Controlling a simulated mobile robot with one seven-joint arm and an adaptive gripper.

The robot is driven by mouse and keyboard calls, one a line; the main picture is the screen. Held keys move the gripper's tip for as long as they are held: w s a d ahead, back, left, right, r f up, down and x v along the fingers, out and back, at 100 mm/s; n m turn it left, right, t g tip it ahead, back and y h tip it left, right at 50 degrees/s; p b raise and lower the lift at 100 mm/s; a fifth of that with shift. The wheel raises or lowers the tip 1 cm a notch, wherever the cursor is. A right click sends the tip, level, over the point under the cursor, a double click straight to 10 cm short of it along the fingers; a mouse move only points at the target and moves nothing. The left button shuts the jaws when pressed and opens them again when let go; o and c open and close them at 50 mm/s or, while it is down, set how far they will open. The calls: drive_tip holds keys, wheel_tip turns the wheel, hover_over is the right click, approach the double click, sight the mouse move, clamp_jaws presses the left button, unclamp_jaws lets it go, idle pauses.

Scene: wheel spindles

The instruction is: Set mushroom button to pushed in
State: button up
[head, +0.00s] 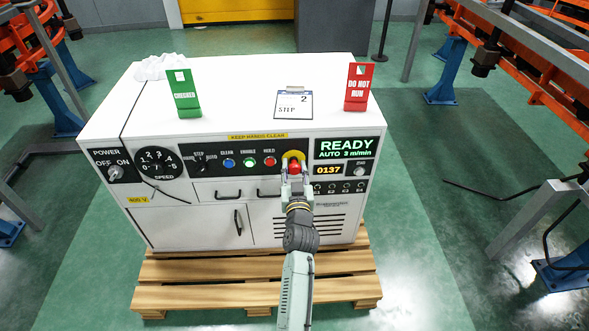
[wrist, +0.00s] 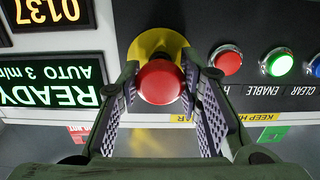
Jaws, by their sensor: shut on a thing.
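The red mushroom button (head: 295,168) sits on a round yellow plate (head: 293,157) on the front panel of a white control cabinet. In the wrist view the button (wrist: 160,82) shows its round red cap between my fingers, in front of the yellow plate (wrist: 152,43). My gripper (head: 296,181) reaches up to the button from below in the head view. Its two ridged finger pads stand on either side of the cap, shut on it.
The green READY display (head: 346,148) and the 0137 counter (head: 328,170) are right of the button. The red HOLD button (head: 270,161), green ENABLE button (head: 249,162) and blue CLEAR button (head: 228,163) are left. The cabinet (head: 230,118) stands on a wooden pallet (head: 200,297).

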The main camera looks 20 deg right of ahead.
clamp_jaws()
drive_tip(key=shift+w, duration=0.1)
drive_tip(key=shift+w+d+f+b, duration=0.1)
drive_tip(key=shift+w+b, duration=0.4)
drive_tip(key=shift+b, duration=0.2)
drive_tip(key=o, duration=0.7)
unclamp_jaws()
drive_tip(key=shift+c, duration=0.2)
